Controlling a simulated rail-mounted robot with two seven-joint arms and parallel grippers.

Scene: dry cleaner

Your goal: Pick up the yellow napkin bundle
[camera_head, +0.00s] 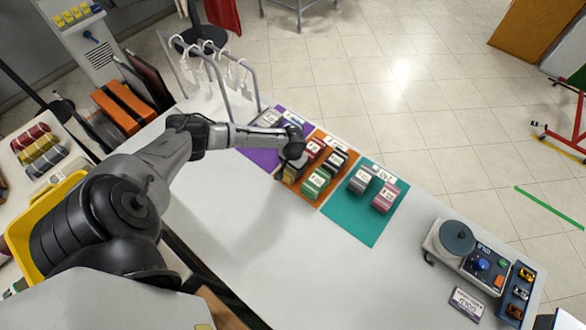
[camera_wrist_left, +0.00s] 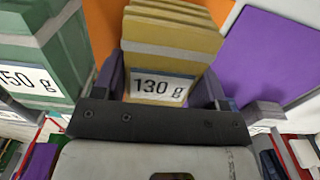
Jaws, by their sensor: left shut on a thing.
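The yellow napkin bundle (camera_wrist_left: 170,45) is a stack of folded cloth with a "130 g" label, seen in the left wrist view. My left gripper (camera_wrist_left: 160,88) is shut on it, one finger on each side. In the head view my left gripper (camera_head: 291,158) is over the left side of the orange mat (camera_head: 309,197) and hides most of the yellow bundle (camera_head: 289,175). I cannot tell whether the bundle touches the mat. My right gripper is not in view.
A green "150 g" bundle (camera_head: 316,182) stands close beside it, with red and dark bundles behind. A purple mat (camera_head: 262,158) lies left, a teal mat (camera_head: 350,222) right. A scale (camera_head: 462,248) stands at the counter's right end. The front counter (camera_head: 260,240) is clear.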

